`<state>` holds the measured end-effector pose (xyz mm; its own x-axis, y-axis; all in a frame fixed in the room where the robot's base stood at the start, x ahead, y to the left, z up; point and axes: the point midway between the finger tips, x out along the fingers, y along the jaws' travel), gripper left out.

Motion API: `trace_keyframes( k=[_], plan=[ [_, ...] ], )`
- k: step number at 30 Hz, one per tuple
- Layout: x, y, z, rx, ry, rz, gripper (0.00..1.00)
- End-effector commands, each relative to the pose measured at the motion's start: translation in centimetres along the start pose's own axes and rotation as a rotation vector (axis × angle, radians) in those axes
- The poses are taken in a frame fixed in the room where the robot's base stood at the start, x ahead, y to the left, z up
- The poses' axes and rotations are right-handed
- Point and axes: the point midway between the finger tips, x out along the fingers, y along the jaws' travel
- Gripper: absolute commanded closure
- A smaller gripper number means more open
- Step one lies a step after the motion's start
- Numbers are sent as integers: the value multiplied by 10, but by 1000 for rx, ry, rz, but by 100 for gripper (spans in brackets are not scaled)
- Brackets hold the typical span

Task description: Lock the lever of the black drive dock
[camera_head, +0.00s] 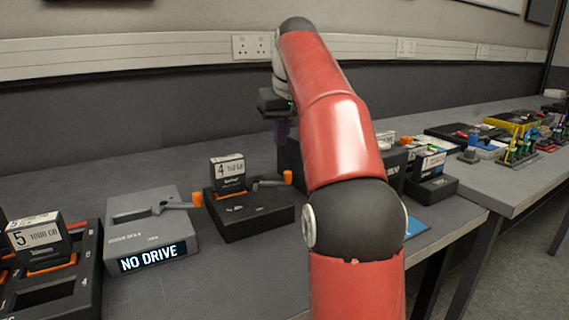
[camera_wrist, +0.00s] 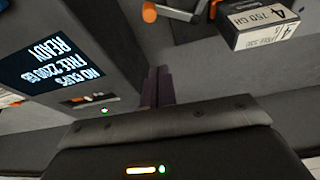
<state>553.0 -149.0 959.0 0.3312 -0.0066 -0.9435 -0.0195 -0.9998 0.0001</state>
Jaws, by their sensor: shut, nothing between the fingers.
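The black drive dock (camera_head: 250,222) stands on the bench left of my arm. A drive marked 4 (camera_head: 228,172) stands upright in it, and the drive also shows upper right in the wrist view (camera_wrist: 262,22). The dock's lever (camera_head: 268,184) points right, ending in an orange tip; it shows at the top edge of the wrist view (camera_wrist: 170,12). I cannot tell whether the lever is locked. My gripper (camera_head: 282,138) is shut and empty, above and behind the lever and apart from it. Its dark fingers show mid-frame in the wrist view (camera_wrist: 158,72).
A grey dock (camera_head: 150,232) reading NO DRIVE, with its own orange-tipped lever, stands to the left. A drive rack (camera_head: 60,285) is farther left. A dark box with a READY screen (camera_wrist: 50,62) is close beside my fingers. More equipment stands right of my arm.

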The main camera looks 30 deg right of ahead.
Motion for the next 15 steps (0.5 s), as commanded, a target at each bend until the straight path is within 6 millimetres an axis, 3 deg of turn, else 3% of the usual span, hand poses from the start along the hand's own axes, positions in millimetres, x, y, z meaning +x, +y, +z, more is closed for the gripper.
trace_keyframes(
  k=[3, 9, 15],
  plan=[
    [32, 0, 2, 0, -3, -1, 100],
    [73, 0, 2, 0, -3, -1, 100],
    [58, 0, 29, 2, 1, 2, 100]
  ],
)
